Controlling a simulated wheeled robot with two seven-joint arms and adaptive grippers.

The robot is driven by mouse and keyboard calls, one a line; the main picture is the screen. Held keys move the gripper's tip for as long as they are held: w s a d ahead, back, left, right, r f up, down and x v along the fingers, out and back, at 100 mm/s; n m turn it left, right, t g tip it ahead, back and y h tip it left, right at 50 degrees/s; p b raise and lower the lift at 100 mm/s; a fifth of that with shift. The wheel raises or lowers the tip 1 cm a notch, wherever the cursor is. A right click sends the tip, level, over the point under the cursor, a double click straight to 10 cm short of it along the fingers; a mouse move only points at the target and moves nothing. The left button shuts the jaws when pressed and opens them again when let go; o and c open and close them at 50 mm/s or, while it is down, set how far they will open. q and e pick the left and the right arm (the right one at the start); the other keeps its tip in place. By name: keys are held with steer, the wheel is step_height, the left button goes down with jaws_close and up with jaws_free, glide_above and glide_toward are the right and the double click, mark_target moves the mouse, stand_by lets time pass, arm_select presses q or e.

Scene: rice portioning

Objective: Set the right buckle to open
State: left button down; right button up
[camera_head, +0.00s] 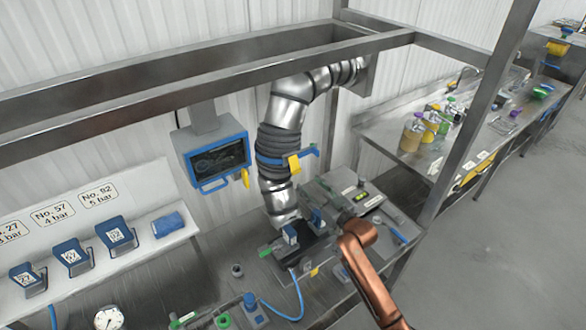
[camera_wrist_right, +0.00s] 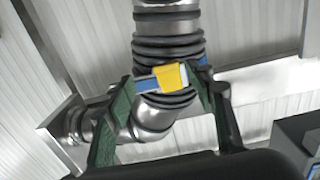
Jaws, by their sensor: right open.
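The silver duct (camera_head: 285,110) bends down from the ceiling frame and has a dark ribbed sleeve with a blue band (camera_head: 312,151) around it. A yellow buckle (camera_head: 294,164) sits on the band's front right. In the right wrist view the yellow buckle (camera_wrist_right: 171,77) lies between the fingers, in front of the ribbed duct. My right gripper (camera_head: 330,201) is below and right of the buckle; its fingers also show, spread apart, in the right wrist view (camera_wrist_right: 165,80). Contact with the buckle cannot be told. My left gripper is not in view.
A grey machine (camera_head: 345,187) stands behind my right gripper. A metal rail (camera_head: 200,75) crosses above.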

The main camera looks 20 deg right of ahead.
mark_target(297, 173)
steer(key=shift+w+a+r, duration=0.35)
steer(key=shift+w+r, duration=0.2)
steer(key=shift+w, duration=0.25)
steer(key=x, duration=0.2)
steer(key=p+x, duration=0.1)
steer(key=x, duration=0.2)
steer(key=shift+w+a+f, duration=0.1)
steer(key=shift+w+a, duration=0.1)
steer(key=shift+a, duration=0.25)
steer(key=shift+w, duration=0.2)
steer(key=shift+w+a, duration=0.1)
steer(key=shift+w, duration=0.05)
steer(key=shift+c, duration=0.7)
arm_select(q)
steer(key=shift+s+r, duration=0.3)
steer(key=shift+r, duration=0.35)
arm_select(e)
jaws_close()
